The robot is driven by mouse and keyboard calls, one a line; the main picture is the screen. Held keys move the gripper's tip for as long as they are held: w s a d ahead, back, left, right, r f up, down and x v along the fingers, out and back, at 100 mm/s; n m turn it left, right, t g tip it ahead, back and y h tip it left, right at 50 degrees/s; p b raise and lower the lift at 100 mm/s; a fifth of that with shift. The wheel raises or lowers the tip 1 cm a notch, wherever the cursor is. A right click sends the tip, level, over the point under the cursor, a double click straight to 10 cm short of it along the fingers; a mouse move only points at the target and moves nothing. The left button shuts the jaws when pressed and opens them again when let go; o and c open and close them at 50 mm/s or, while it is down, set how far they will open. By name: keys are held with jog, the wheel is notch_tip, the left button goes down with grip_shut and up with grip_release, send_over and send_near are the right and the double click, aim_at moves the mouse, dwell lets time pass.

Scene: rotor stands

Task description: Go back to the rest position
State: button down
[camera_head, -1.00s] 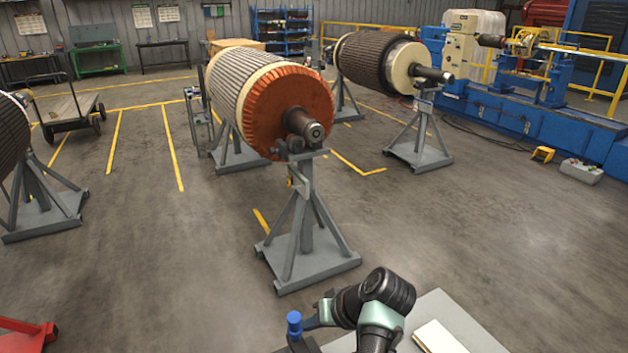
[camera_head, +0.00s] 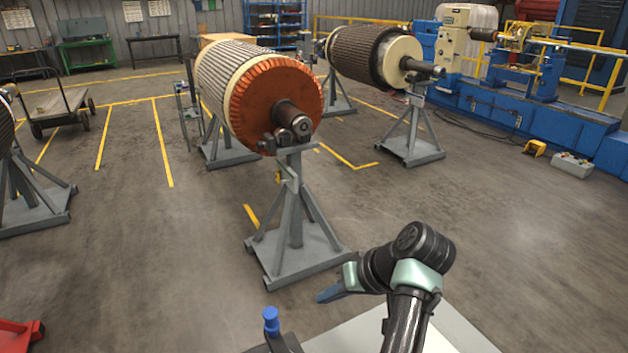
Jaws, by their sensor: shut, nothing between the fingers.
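My arm rises from the bottom centre-right and bends at a dark elbow. My gripper (camera_head: 324,296) is at its left end, a slim blue-grey tip pointing left. It is shut, with nothing visible in it. It is in front of the near grey stand (camera_head: 297,250) and appears apart from it. That stand bears the end shaft of a large rotor (camera_head: 290,100) with an orange end face.
A blue knob (camera_head: 271,320) stands upright at the bottom, left of my arm, near a pale flat surface (camera_head: 455,330). A second rotor (camera_head: 370,58) rests on stands behind right. A red object (camera_head: 18,335) is at bottom left. The floor between is open.

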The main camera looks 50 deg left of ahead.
jog(key=w+d+r+m+t+y, duration=0.1)
jog(key=w+d+r+m+t, duration=0.1)
jog(key=w+d+r+t, duration=0.25)
jog(key=w+d+r+m+t, duration=0.1)
jog(key=w+r+t, duration=0.2)
jog(key=w+r, duration=0.35)
jog(key=w+d+r+m+t, duration=0.4)
jog(key=d+r+t, duration=0.6)
jog(key=r, duration=0.5)
jog(key=s+d+r+m+t+h, duration=0.1)
jog(key=s+d+r+t+h, duration=0.15)
jog(key=d+r, duration=0.4)
jog(key=s+d+r+m+t+h, duration=0.1)
jog(key=s+d+r+m+t, duration=0.1)
jog(key=s+d+r+t, duration=0.45)
jog(key=s+d+r+m+t+h, duration=0.2)
jog(key=s+d+r+t+h, duration=0.1)
jog(key=s+r, duration=0.6)
jog(key=shift+d+r+m+h, duration=0.45)
jog(key=shift+d+h, duration=0.3)
jog(key=shift+d, duration=0.5)
jog(key=shift+s, duration=0.1)
